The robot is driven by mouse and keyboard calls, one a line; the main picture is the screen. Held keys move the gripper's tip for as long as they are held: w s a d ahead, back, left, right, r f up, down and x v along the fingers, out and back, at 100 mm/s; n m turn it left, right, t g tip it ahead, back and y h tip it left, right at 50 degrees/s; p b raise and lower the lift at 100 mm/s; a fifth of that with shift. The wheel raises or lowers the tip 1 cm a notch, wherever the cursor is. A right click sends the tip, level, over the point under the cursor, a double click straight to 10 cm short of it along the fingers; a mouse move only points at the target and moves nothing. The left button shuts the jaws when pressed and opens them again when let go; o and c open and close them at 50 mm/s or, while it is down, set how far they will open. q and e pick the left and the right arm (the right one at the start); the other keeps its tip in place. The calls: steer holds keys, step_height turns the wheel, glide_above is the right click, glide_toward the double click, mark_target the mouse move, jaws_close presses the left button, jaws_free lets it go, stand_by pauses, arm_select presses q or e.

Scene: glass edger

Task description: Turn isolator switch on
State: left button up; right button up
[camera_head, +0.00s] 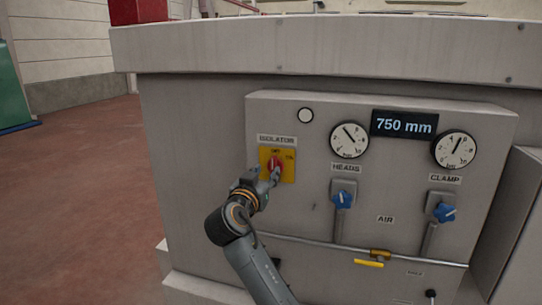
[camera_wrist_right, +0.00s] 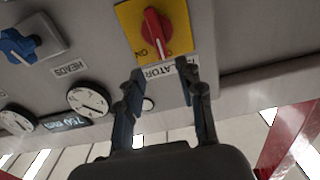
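The isolator switch is a red rotary knob (camera_head: 275,164) on a yellow plate (camera_head: 290,167), under the ISOLATOR label on the machine's front panel. In the right wrist view the red knob (camera_wrist_right: 153,30) stands roughly upright in the picture, its lower end close to the plate's small lettering. My right gripper (camera_head: 268,177) is just in front of the plate and partly covers its lower left. In the right wrist view the two fingers of the gripper (camera_wrist_right: 161,68) are spread with nothing between them; the knob lies beyond their tips. My left gripper is not in view.
To the right on the panel (camera_head: 320,222) are round gauges (camera_head: 349,141), a 750 mm display (camera_head: 404,124) and blue HEADS (camera_head: 343,199) and CLAMP (camera_head: 444,212) knobs. A yellow-handled valve (camera_head: 369,263) sits on a pipe below. Open floor (camera_head: 80,200) lies left.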

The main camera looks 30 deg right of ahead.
mark_target(272, 162)
steer(key=p+x, duration=0.2)
steer(key=x, duration=0.4)
steer(key=shift+w+a+r+p, duration=0.1)
steer(key=shift+w+r+p, duration=0.1)
steer(key=shift+p, duration=0.1)
steer(key=shift+w+d+f, duration=0.2)
steer(key=shift+w+d, duration=0.2)
steer(key=shift+d, duration=0.2)
steer(key=shift+a, duration=0.1)
jaws_close()
